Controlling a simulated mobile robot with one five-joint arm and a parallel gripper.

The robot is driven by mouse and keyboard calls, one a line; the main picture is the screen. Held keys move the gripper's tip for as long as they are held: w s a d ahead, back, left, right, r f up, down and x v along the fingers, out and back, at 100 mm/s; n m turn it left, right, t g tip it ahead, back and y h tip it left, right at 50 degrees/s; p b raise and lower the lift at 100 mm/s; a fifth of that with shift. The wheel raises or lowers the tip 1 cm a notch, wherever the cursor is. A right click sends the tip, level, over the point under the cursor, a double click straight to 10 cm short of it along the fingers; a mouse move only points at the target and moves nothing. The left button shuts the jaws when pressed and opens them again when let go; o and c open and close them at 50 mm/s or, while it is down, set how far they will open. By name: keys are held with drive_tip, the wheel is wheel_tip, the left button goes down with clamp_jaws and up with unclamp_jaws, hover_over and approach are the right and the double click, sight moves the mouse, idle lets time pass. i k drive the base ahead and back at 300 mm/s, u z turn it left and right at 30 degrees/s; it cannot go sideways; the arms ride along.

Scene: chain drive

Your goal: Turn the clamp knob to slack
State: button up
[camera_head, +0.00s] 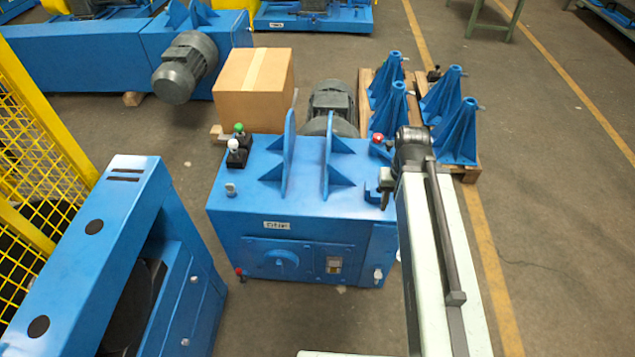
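A blue machine (300,215) stands in the middle, with two upright blue plates on its top. Several knobs show on it, and I cannot tell which is the clamp knob. A red ball knob (377,138) is at its back right, beside my arm's dark end joint. A round blue knob or disc (285,262) is on the front face, with a small red knob (239,271) at lower left and a pale knob (378,273) at lower right. My gripper (386,181) seems to be the small dark part left of my arm, over the machine's right side; its fingers are not clear.
A green and a white knob (238,130) sit at the machine's back left. A cardboard box (254,85) and a motor (332,100) are behind. Blue stands (455,135) sit on a pallet. Another blue machine (125,240) and a yellow fence (35,150) are left. Floor at right is clear.

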sight(378, 138)
drive_tip(key=i, duration=1.15)
